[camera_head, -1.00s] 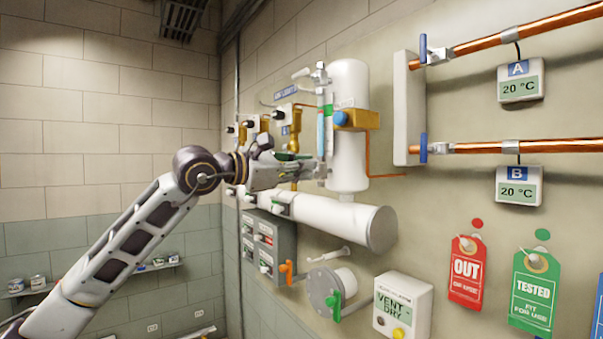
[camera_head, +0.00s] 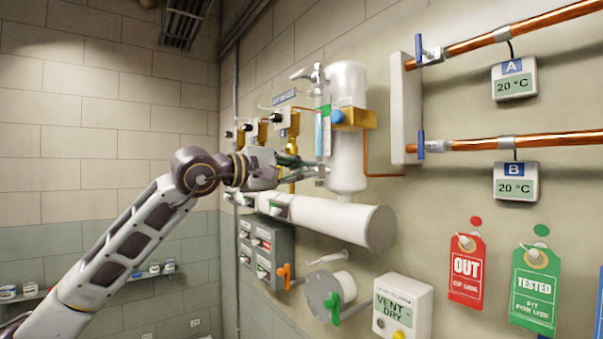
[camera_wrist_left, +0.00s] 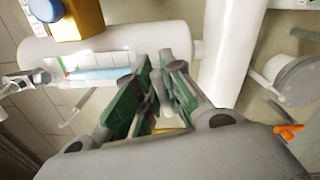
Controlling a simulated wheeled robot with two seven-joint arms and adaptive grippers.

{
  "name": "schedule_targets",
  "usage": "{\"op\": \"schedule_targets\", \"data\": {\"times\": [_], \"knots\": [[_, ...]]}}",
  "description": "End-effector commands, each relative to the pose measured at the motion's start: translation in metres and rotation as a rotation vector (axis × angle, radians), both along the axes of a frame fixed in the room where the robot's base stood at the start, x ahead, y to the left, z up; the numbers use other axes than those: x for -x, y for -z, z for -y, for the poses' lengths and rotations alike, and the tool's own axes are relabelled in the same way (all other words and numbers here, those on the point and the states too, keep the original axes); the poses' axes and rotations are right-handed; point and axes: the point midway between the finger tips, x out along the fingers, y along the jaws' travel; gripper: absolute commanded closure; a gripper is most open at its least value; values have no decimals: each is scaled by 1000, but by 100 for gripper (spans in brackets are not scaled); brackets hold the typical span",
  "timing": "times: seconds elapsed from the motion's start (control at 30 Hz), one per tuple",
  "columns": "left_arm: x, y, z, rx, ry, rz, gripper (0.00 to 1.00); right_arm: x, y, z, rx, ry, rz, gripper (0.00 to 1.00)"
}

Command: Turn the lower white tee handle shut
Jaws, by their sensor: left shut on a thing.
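The sight glass (camera_head: 325,130), with its blue column, stands upright in front of the white vessel (camera_head: 347,165). It also shows in the wrist view (camera_wrist_left: 95,72), lying sideways. The upper white tee handle (camera_head: 300,74) sticks out to the left at its top. My left gripper (camera_head: 300,167) is at the lower end of the glass, with its green-padded fingers closed in on the lower fitting. In the wrist view the fingers (camera_wrist_left: 162,75) are shut on the lower white tee handle, which they almost wholly hide. My right gripper is in neither view.
A thick white horizontal pipe (camera_head: 335,218) runs close below my left gripper. Yellow-brass valves (camera_head: 292,125) stand just behind it on the wall. A blue knob on a brass block (camera_head: 352,118) sits right of the glass. Open room lies to the left.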

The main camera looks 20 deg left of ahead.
Motion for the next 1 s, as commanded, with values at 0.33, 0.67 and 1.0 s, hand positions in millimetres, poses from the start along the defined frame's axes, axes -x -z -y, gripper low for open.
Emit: {"op": "schedule_targets", "data": {"times": [0.33, 0.67, 1.0], "knots": [[0, 3, 0, -154, 0, 119, 100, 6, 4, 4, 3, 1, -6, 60], [0, 4, 1, -198, 0, 152, 100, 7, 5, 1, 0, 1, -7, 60], [0, 5, 1, -200, 1, 152, 86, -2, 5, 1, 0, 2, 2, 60]]}}
